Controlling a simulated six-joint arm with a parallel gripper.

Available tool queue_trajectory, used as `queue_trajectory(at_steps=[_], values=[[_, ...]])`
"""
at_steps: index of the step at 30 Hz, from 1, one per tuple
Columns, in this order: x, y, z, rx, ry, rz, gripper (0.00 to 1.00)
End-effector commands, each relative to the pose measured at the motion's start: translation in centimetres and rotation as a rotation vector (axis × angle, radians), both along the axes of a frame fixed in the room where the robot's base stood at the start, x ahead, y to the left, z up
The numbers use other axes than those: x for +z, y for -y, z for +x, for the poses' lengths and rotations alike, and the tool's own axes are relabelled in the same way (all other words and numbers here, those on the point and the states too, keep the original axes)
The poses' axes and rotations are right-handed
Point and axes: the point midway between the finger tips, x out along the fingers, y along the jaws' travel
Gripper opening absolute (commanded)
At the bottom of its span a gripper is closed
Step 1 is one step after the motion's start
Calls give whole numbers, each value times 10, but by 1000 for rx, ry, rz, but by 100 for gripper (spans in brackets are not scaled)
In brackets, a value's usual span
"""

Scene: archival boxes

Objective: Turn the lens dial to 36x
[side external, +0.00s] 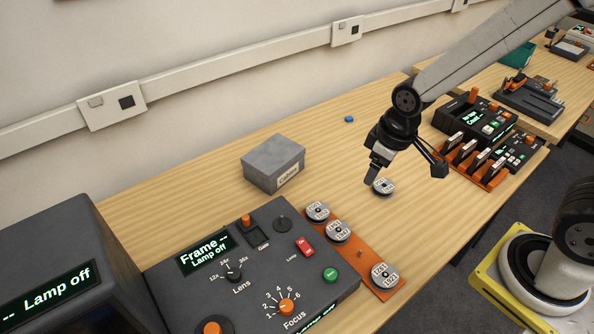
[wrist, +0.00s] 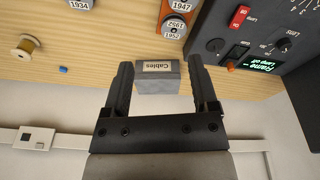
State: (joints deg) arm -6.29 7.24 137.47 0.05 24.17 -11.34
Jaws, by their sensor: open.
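The lens dial (side external: 234,271) is a small black knob on the dark grey control panel (side external: 185,285), with 12x, 24x and 36x marked around it. Its pointer is too small to read for certain. The panel's display (side external: 205,249) reads "Frame --" and "Lamp off". My gripper (side external: 407,172) is open and empty, above the table to the right of the panel and well apart from the dial. In the wrist view the dial (wrist: 281,48) shows small at the upper right, outside my open fingers (wrist: 158,90).
A grey box labelled Cables (side external: 273,164) stands behind the panel. Several labelled round reels stand by the panel on an orange strip (side external: 361,255); another reel (side external: 383,188) is below my gripper. An orange focus knob (side external: 286,306) and red lamp switch (side external: 304,247) flank the dial.

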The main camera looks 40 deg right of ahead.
Motion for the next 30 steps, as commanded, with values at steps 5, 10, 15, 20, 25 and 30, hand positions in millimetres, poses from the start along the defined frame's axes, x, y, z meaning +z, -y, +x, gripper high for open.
queue_trajectory(at_steps=[5, 10, 15, 20, 25, 30], values=[[-6, -49, 36, 319, -35, -41, 76], [-16, -104, 62, 639, -64, -78, 76], [-31, -163, 77, 961, -92, -112, 76], [-47, -222, 80, 1261, -115, -139, 76], [-65, -275, 74, 1533, -132, -160, 76], [-75, -304, 66, 1690, -142, -172, 76]])
